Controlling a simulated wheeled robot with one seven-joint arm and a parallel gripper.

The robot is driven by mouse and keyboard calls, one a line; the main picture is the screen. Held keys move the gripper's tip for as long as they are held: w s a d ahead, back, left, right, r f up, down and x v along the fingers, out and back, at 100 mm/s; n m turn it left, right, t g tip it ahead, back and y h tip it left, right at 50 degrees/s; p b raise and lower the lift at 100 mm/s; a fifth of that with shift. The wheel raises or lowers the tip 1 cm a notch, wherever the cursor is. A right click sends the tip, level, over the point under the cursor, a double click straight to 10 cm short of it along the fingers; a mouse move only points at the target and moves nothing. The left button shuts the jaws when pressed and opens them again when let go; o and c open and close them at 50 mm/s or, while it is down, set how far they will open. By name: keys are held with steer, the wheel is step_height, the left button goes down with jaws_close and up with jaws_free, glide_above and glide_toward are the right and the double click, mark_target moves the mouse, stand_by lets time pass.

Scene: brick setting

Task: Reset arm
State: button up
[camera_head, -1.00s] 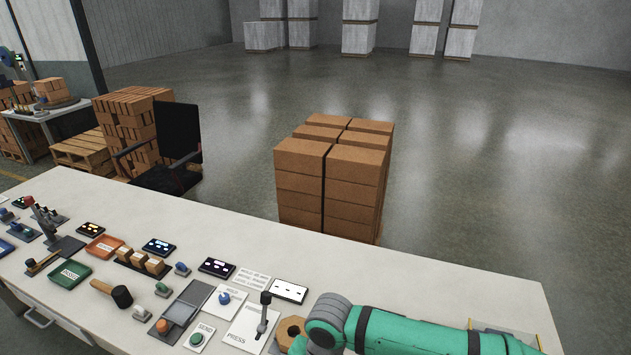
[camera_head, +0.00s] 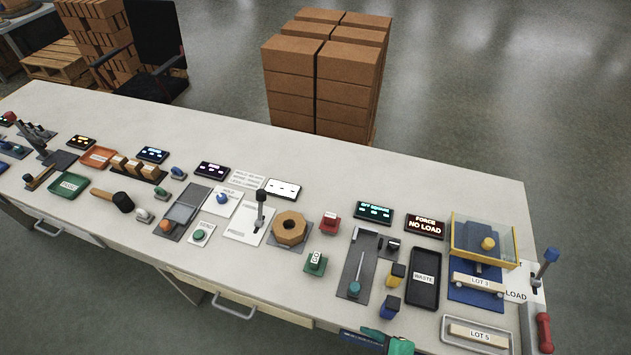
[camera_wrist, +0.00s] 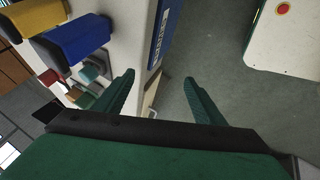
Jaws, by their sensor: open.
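My gripper (camera_wrist: 160,88) shows in the wrist view with its two green fingers spread apart and nothing between them. It is beside the front edge of the workbench (camera_wrist: 118,70), with the grey floor below.
The bench holds a wooden ring (camera_head: 290,230), a lever (camera_head: 260,215), a black waste tray (camera_head: 423,278), a clear-covered fixture (camera_head: 484,238) and a lot 5 tray (camera_head: 476,334). Yellow (camera_head: 395,275) and blue (camera_head: 390,307) blocks stand near the front edge. Stacked boxes (camera_head: 318,85) stand behind.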

steer(key=s+a+m+t+h, duration=0.1)
steer(key=s+a+m+t, duration=0.2)
steer(key=s+m+t, duration=0.4)
steer(key=a+r+m+t+h, duration=0.3)
steer(key=a+r+m, duration=0.6)
steer(key=shift+r, duration=0.35)
